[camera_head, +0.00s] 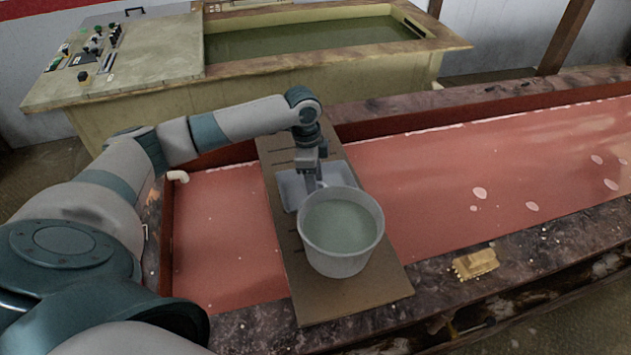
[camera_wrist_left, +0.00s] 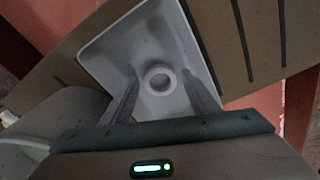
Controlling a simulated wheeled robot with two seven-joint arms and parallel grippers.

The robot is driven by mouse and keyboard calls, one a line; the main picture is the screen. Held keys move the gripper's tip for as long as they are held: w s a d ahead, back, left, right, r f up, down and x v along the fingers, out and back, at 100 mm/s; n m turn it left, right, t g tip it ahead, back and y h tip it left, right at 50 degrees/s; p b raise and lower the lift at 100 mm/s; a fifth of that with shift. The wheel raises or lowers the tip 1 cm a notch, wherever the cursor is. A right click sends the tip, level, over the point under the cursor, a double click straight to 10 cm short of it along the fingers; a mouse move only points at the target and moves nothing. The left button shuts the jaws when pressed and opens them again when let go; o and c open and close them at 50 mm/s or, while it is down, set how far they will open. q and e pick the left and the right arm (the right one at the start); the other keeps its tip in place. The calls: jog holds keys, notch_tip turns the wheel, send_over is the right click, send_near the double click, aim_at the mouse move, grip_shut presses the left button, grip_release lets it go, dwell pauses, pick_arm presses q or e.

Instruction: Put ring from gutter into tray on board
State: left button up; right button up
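A white ring (camera_wrist_left: 160,78) lies in the light grey tray (camera_wrist_left: 112,52), seen in the left wrist view. The tray (camera_head: 289,190) sits on the brown board (camera_head: 355,298), partly hidden by the bucket and my gripper in the head view. My left gripper (camera_head: 312,184) points down over the tray. In the left wrist view its fingers (camera_wrist_left: 160,82) stand apart on both sides of the ring, with a gap to each side. The ring cannot be made out in the head view. My right gripper is not in view.
A grey bucket (camera_head: 340,235) of greenish liquid stands on the board, close beside the tray. The board spans the red gutter (camera_head: 470,180). A yellow block-like object (camera_head: 475,263) lies on the near ledge. A white pipe stub (camera_head: 178,176) is at left. A liquid-filled tank (camera_head: 320,45) stands behind.

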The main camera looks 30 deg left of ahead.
pick_arm(q)
jog(key=shift+r, duration=0.15)
jog(key=shift+r+b, duration=0.4)
jog(key=shift+r, duration=0.15)
notch_tip(320, 180, up, 11)
jog(key=a+b, duration=0.1)
jog(key=b, duration=0.2)
jog(key=shift+s+a, duration=0.15)
jog(key=shift+s, duration=0.15)
jog(key=shift+f, duration=0.1)
dwell(0.4)
